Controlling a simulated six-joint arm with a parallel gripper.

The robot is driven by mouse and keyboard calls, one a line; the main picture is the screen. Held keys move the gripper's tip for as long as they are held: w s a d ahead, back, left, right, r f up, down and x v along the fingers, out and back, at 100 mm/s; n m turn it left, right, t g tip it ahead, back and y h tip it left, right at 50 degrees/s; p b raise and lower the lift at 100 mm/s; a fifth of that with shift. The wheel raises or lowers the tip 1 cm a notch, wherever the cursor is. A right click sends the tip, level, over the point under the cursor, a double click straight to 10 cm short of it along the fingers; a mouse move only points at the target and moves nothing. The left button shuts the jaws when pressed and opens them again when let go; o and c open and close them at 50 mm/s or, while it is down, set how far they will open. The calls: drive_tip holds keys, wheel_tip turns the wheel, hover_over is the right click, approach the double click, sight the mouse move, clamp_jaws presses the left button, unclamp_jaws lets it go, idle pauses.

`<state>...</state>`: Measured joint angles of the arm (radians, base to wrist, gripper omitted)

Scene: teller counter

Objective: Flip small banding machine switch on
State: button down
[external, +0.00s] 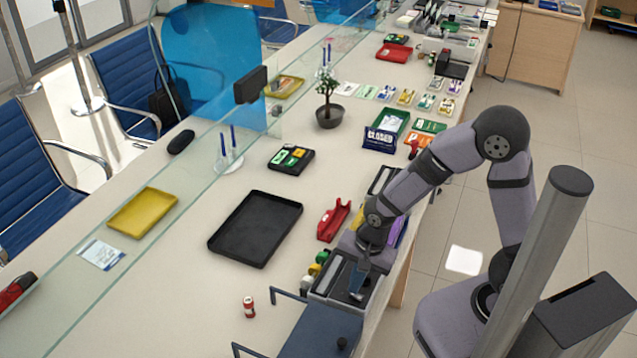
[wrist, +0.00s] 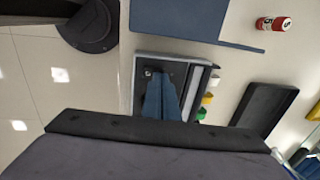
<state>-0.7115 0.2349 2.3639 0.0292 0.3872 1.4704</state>
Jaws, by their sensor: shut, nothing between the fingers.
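The small banding machine (external: 325,283) is a low grey-framed unit with a dark top, standing at the counter's right edge in the external view. In the wrist view its dark panel and pale frame (wrist: 206,82) lie under my gripper. A small silver knob-like part (wrist: 148,72), which looks like the switch, shows on the panel just left of the fingertips. Whether it is on or off cannot be told. My gripper (wrist: 161,76) has its blue fingers together and empty, pointing at the panel close to this part. In the external view my gripper (external: 357,292) is over the machine; contact cannot be told.
A blue panelled unit (external: 322,335) stands right in front of the machine. Green, yellow and white rolls (external: 316,268) sit along its left side. A red-and-white can (external: 249,306), a black tray (external: 229,246) and a red stapler-like object (external: 333,221) are nearby on the counter.

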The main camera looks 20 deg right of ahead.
drive_tip(key=shift+w+f, duration=0.1)
drive_tip(key=shift+f, duration=0.55)
drive_tip(key=shift+a, duration=0.1)
drive_tip(key=shift+p, duration=0.4)
drive_tip(key=shift+f+g, duration=0.25)
drive_tip(key=shift+g, duration=0.05)
